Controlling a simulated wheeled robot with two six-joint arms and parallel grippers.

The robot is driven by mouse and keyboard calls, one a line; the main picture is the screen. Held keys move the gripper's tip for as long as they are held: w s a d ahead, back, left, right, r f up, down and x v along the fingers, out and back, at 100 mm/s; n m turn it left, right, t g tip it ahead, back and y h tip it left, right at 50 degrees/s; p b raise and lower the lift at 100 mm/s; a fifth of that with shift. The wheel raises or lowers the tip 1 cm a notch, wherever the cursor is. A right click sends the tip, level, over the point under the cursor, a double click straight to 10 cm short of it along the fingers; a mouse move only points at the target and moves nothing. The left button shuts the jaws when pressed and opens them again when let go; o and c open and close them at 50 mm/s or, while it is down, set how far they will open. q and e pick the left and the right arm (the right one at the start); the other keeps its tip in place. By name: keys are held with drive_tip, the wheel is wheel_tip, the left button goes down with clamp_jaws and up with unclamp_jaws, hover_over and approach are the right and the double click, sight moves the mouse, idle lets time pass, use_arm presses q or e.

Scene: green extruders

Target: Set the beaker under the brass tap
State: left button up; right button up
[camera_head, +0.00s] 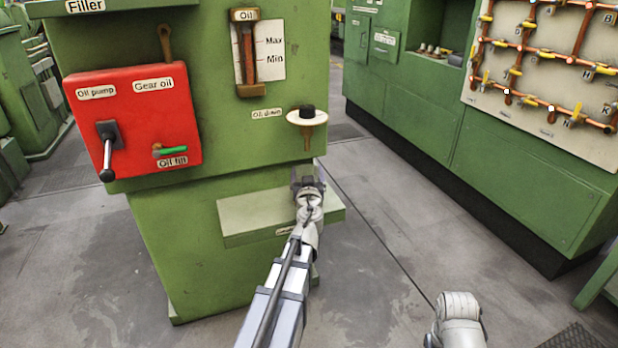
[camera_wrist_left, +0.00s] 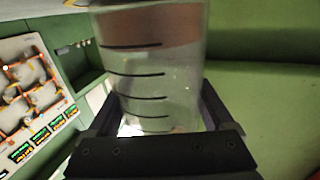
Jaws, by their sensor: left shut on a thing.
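The brass tap (camera_head: 308,137), with a black knob and white disc, sticks out of the green machine beside the "Oil drain" label. My left gripper (camera_head: 307,178) is just below the tap, over the right end of the green ledge. In the left wrist view, the left gripper (camera_wrist_left: 158,122) is shut on the clear beaker (camera_wrist_left: 150,85), which has black level marks and looks roughly upright. A brownish shape shows through the beaker's upper part. In the head view I cannot make out the beaker; whether it touches the ledge is not clear. My right gripper is out of view.
The ledge (camera_head: 250,218) juts from the machine (camera_head: 200,260) and its left part is bare. A red panel (camera_head: 133,120) with a lever is on the left. A green cabinet with a pipe board (camera_head: 550,60) stands at the right. Open floor lies between.

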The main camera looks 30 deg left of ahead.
use_arm(q)
drive_tip(key=shift+f, duration=0.15)
drive_tip(key=o, duration=1.2)
drive_tip(key=shift+o, duration=0.2)
drive_tip(key=shift+r, duration=0.2)
